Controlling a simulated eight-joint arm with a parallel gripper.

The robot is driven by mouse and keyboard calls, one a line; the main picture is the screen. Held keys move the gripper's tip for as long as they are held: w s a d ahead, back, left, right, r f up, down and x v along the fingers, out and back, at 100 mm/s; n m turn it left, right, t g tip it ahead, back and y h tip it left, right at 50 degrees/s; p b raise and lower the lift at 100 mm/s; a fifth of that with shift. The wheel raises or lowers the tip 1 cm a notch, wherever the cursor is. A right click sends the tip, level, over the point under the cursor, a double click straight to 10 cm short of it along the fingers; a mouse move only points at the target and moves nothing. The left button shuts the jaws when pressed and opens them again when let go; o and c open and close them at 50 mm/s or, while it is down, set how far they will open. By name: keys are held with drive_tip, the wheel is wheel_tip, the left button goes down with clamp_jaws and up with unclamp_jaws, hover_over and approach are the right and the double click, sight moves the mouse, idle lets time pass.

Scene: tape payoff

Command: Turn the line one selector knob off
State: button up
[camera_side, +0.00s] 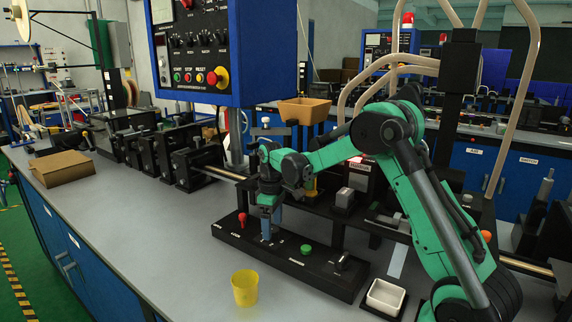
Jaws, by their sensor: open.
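A long black control panel (281,258) lies on the grey bench top. It carries a red knob (242,219) at its left, a green button (306,249) right of the middle and a black selector knob (342,260) near its right end. Small white labels are printed on it, too small to read, so I cannot tell which control is line one's selector. My gripper (267,236) points down over the panel between the red knob and the green button. Its fingers are open and low, close to the panel; they hide whatever control lies there, and I cannot tell whether they touch it.
A yellow cup (245,288) stands in front of the panel and a white tray (385,298) to its right. A blue control box (195,50) hangs behind. Black machine blocks line the back, with a cardboard box (61,168) at left. The bench's left front is clear.

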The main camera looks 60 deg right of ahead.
drive_tip(key=shift+f, duration=0.55)
clamp_jaws()
drive_tip(key=shift+m, duration=0.3)
drive_tip(key=m, duration=1.1)
drive_tip(key=shift+m, duration=0.3)
unclamp_jaws()
